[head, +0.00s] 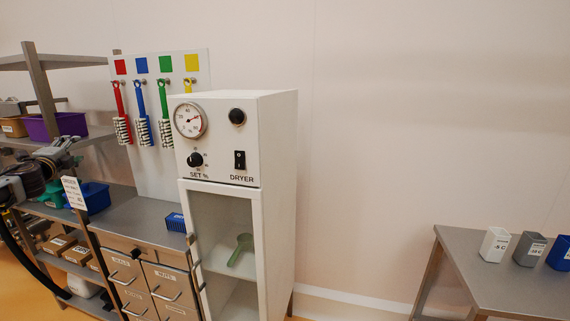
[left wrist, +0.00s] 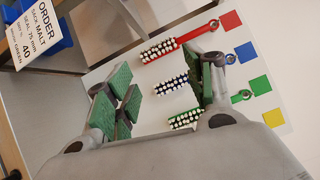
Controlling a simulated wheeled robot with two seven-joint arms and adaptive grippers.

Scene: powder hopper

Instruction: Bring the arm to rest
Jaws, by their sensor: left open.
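My left gripper (head: 66,150) is at the left edge of the head view, at the end of my dark left arm. It is raised in front of the metal shelf rack, left of the brush board. In the left wrist view its two green-padded fingers (left wrist: 162,93) stand wide apart with nothing held between them. The brush board (left wrist: 140,70) shows behind the fingers, with the red, blue and green brushes partly visible. My right gripper is not in view.
An order card (head: 73,192) stands close below the gripper, by a blue bin (head: 97,198). A white dryer (head: 277,150) with a green scoop (head: 240,250) inside stands right of the brush board (head: 143,175). A table (head: 500,285) with cups is far right. Floor between is clear.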

